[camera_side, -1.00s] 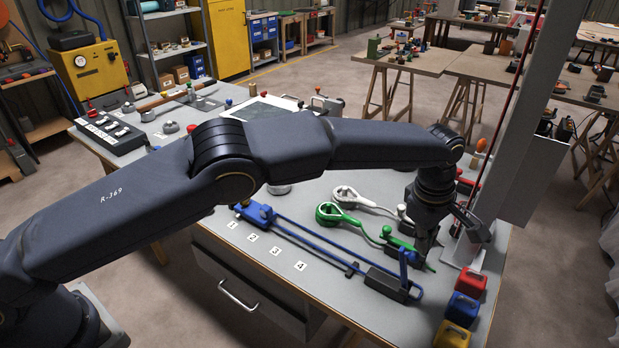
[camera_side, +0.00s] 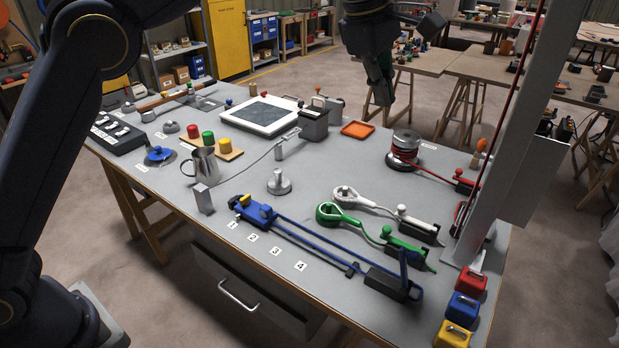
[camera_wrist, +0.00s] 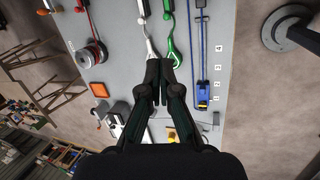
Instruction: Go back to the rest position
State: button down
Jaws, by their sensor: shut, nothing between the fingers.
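My gripper (camera_side: 381,92) is raised high above the back edge of the bench, pointing down, in the side view. It is clear of everything on the bench. In the wrist view my gripper (camera_wrist: 160,66) shows its two fingers together with nothing between them. The grey workbench (camera_side: 330,165) lies below it. A blue clamp-like slider (camera_side: 257,212), a green looped tool (camera_side: 330,214) and a white looped tool (camera_side: 347,195) lie on the bench, apart from my gripper.
A red cable reel (camera_side: 405,148), an orange tray (camera_side: 357,129), a steel jug (camera_side: 205,163) and a framed dark panel (camera_side: 265,114) stand on the bench. A tall grey column (camera_side: 505,140) rises at the right. The air around my gripper looks clear.

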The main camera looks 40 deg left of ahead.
jog(key=s+a+r+t, duration=0.1)
jog(key=s+a+r, duration=0.5)
jog(key=a, duration=0.4)
jog(key=s+a+r+m+t, duration=0.2)
jog(key=s+a+m, duration=0.1)
jog(key=s+a, duration=0.75)
jog(key=s+a+f+m+y, duration=0.2)
jog(key=s+a+f+m, duration=0.1)
jog(key=s+f+m, duration=1)
notch_tip(320, 180, down, 3)
jog(key=shift+s+f+g, duration=0.1)
jog(key=shift+s+g, duration=0.2)
jog(key=shift+s, duration=0.55)
jog(key=c, duration=1.8)
grip_release()
jog(key=shift+a, duration=0.1)
jog(key=shift+c, duration=0.2)
